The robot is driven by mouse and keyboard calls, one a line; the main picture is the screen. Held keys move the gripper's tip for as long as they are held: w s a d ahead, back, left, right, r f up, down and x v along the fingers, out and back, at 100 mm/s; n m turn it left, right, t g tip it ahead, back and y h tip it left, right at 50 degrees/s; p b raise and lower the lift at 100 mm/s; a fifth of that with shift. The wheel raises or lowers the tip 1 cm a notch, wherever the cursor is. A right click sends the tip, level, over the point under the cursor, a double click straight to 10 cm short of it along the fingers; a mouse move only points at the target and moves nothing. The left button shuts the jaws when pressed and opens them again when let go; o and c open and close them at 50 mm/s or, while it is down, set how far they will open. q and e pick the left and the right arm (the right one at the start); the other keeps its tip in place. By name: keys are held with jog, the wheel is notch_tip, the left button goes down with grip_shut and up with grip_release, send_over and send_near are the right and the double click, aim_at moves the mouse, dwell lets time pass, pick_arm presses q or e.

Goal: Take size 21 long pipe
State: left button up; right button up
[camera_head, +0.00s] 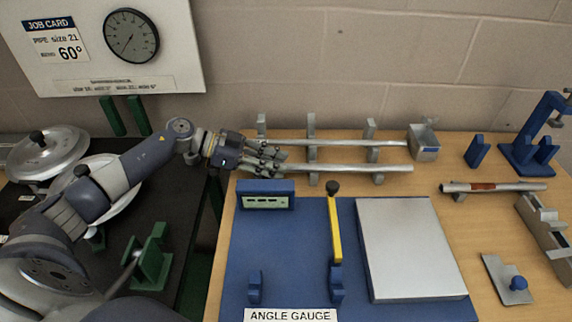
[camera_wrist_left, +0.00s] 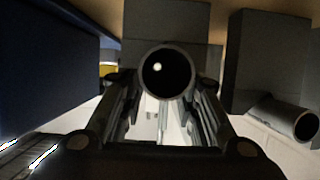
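Two long grey pipes lie side by side across the rack on the table: a far pipe (camera_head: 345,143) and a near pipe (camera_head: 350,167). I cannot read a size on either. My left gripper (camera_head: 272,160) is at the left end of the near pipe. In the left wrist view, the round open end of the near pipe (camera_wrist_left: 167,73) sits between my fingers (camera_wrist_left: 165,95), with gaps at both sides, so the gripper looks open. The far pipe's end (camera_wrist_left: 304,126) shows at the right there. My right gripper is not in view.
The rack's grey uprights (camera_head: 311,125) stand behind the pipes; a small metal box (camera_head: 423,143) is at their right. A blue display block (camera_head: 265,187) stands close in front of my gripper. The job card (camera_head: 56,40) reads pipe size 21, 60°. A marked pipe (camera_head: 493,187) lies right.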

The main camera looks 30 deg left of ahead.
pick_arm(q)
jog(key=shift+w+d+f, duration=0.3)
jog(key=shift+d, duration=0.3)
grip_shut()
jog(key=shift+r, duration=0.15)
